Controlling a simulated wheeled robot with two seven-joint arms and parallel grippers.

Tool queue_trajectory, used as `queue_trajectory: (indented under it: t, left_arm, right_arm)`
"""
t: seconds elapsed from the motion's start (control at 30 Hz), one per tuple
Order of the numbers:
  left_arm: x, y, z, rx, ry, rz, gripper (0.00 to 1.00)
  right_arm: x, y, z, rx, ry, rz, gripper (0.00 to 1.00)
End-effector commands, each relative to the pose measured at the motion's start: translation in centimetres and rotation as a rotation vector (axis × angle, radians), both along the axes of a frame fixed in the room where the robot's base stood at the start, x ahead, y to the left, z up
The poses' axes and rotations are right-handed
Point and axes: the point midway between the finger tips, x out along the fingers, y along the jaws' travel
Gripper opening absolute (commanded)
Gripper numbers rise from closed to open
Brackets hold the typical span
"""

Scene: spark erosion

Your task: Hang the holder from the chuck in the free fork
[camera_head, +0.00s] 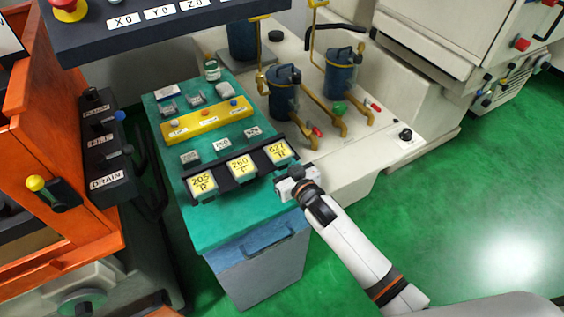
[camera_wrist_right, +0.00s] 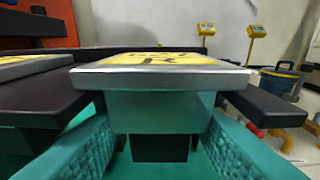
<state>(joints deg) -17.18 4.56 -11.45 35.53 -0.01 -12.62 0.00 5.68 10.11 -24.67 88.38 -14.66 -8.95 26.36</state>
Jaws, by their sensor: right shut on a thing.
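A black fork rack (camera_head: 225,185) on the teal bench top bears several holders with yellow labels. The left holder (camera_head: 202,182) reads 205, the middle one (camera_head: 241,166) 260, and the right one (camera_head: 277,152) 627. My right gripper (camera_head: 290,178) is at the front of the right holder. In the right wrist view its teal textured fingers (camera_wrist_right: 158,150) are shut on this holder's body below its light-edged top plate (camera_wrist_right: 160,77). Dark fork arms show on both sides of the holder; whether its plate bears on them cannot be told. The chuck and my left gripper are not in view.
A yellow strip (camera_head: 207,120) and small grey blocks (camera_head: 222,146) lie behind the rack. Blue pots (camera_head: 284,92) with yellow pipes stand at the back right. An orange machine (camera_head: 60,130) with a black switch panel (camera_head: 104,145) is at the left. Green floor is clear at the right.

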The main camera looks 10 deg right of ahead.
Motion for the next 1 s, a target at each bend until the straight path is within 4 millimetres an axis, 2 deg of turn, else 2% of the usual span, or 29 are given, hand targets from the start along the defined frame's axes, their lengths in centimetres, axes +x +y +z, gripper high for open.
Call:
queue_trajectory:
  t: [0.17, 0.2, 0.33, 0.57, 0.67, 1.0]
  left_arm:
    - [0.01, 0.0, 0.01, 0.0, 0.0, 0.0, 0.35]
    - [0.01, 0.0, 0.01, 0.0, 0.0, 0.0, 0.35]
    - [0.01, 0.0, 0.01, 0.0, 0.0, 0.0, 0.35]
    - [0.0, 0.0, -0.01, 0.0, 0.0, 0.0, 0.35]
    - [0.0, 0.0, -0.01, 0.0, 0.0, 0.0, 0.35]
    - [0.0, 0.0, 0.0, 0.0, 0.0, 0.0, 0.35]
  right_arm:
    - [0.04, 0.01, 0.13, 0.002, -0.002, 0.0, 0.07]
    - [0.04, 0.01, 0.13, 0.002, -0.002, 0.0, 0.45]
    - [0.02, 0.01, 0.1, 0.002, -0.002, 0.0, 0.66]
    - [-0.03, -0.02, -0.12, 0.0, 0.002, -0.001, 0.7]
    - [-0.03, -0.02, -0.11, 0.0, 0.002, 0.0, 0.87]
    - [-0.01, -0.02, -0.03, 0.001, 0.0, 0.0, 0.87]
